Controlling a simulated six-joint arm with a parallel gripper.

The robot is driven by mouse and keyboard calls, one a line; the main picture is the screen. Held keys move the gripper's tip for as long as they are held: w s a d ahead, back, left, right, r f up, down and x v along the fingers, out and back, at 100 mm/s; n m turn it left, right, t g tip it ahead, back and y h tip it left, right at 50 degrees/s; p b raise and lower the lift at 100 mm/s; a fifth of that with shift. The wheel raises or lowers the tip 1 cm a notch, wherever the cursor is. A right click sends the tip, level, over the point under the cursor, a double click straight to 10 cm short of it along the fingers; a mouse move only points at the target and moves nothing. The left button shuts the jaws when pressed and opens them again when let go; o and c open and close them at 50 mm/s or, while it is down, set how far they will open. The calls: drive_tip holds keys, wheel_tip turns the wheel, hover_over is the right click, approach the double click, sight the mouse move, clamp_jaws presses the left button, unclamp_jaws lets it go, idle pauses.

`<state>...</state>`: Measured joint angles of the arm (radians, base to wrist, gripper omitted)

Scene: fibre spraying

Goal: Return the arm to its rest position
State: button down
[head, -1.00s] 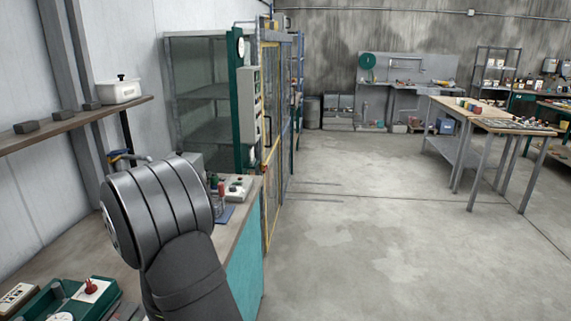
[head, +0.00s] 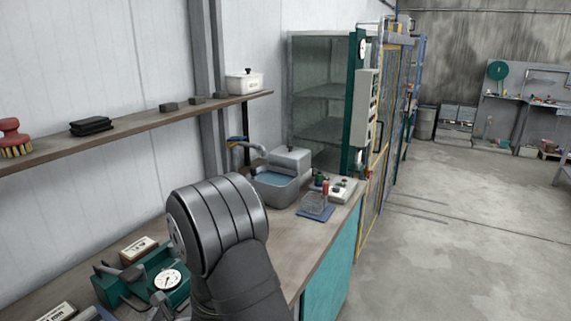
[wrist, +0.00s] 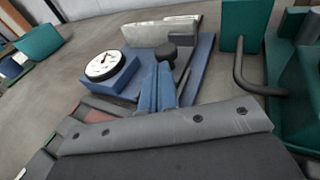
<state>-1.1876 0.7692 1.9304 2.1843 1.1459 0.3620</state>
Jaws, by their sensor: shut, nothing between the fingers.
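My gripper (wrist: 158,86) shows in the wrist view as two blue fingers close together, with nothing between them. They are in front of a blue plate (wrist: 200,60) that carries a black knob and a pale grey block (wrist: 160,32). A small dial gauge on a blue base (wrist: 110,77) stands just left of the fingers. Whether the fingers touch anything I cannot tell. In the head view my dark grey arm rises over the workbench (head: 110,262), and the gripper itself is hidden.
A green device with a white dial (head: 167,279) sits left of my arm. A wall shelf (head: 150,121) runs above the bench. Open floor (head: 450,260) lies to the right.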

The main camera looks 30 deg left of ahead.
drive_tip(key=shift+d, duration=0.35)
drive_tip(key=shift+a, duration=0.1)
drive_tip(key=shift+a, duration=0.3)
drive_tip(key=v, duration=1.3)
drive_tip(key=shift+w+r, duration=0.15)
drive_tip(key=shift+w, duration=0.1)
drive_tip(key=x, duration=1.4)
drive_tip(key=shift+s, duration=0.15)
drive_tip(key=v, duration=1.6)
drive_tip(key=shift+s+d, duration=0.2)
drive_tip(key=shift+s, duration=0.05)
drive_tip(key=s+a+r+n+g+h, duration=0.1)
drive_tip(key=r+n+h, duration=0.3)
drive_tip(key=n, duration=0.9)
drive_tip(key=s+a+r+n+g+h, duration=0.2)
drive_tip(key=s+a+r+n+h, duration=0.1)
drive_tip(key=n, duration=1)
drive_tip(key=shift+s+a+r+g+h, duration=0.2)
drive_tip(key=shift+s+r+g+h, duration=0.1)
drive_tip(key=shift+s+r+h, duration=0.5)
